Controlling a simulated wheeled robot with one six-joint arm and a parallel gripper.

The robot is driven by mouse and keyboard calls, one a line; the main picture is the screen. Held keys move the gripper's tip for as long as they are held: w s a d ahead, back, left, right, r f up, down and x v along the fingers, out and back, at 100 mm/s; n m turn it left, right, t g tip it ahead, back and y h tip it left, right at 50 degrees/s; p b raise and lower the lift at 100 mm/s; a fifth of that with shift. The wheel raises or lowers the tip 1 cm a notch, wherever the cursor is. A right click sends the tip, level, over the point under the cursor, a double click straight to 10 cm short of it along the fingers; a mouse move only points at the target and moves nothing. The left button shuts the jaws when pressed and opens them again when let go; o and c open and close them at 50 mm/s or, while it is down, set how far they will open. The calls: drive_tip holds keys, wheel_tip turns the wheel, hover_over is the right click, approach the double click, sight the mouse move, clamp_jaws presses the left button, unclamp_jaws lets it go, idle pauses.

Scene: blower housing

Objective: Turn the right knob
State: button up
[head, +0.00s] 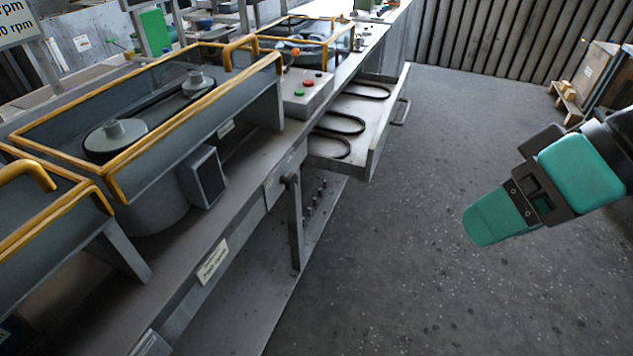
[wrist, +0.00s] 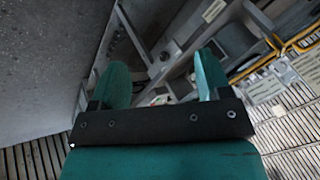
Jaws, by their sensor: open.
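A grey control box (head: 306,92) stands on the bench at the upper middle of the head view. It carries a green button (head: 299,94), a red button (head: 308,84) and a small dark one. An orange knob-like part (head: 294,53) shows just behind it. I cannot tell which part is the right knob. My gripper (head: 490,219) is over open floor at the right, well apart from the bench and box. In the wrist view its two green fingers (wrist: 162,76) are spread, with nothing held between them.
An open drawer (head: 386,128) with several black belts juts from the bench toward the floor. A lever-like post (head: 294,215) stands at the bench front. Yellow-railed belt housings (head: 150,150) line the bench. Floor (head: 440,130) between bench and gripper is clear. A wooden crate (head: 595,80) is at far right.

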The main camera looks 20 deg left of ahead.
drive_tip(key=w+a+f+y+b, duration=0.5)
drive_tip(key=w+a+f+b, duration=0.3)
drive_tip(key=w+a+f, duration=0.3)
drive_tip(key=m+t+y+b, duration=0.2)
drive_tip(key=y+b, duration=0.4)
drive_tip(key=y, duration=0.1)
approach(294, 183)
drive_tip(key=a, duration=0.6)
drive_tip(key=w+a+p, duration=0.1)
drive_tip(key=a, duration=0.2)
drive_tip(key=shift+a+r, duration=0.2)
drive_tip(key=shift+a, duration=0.1)
drive_tip(key=shift+c, duration=0.3)
drive_tip(key=shift+g, duration=0.3)
drive_tip(key=c, duration=0.9)
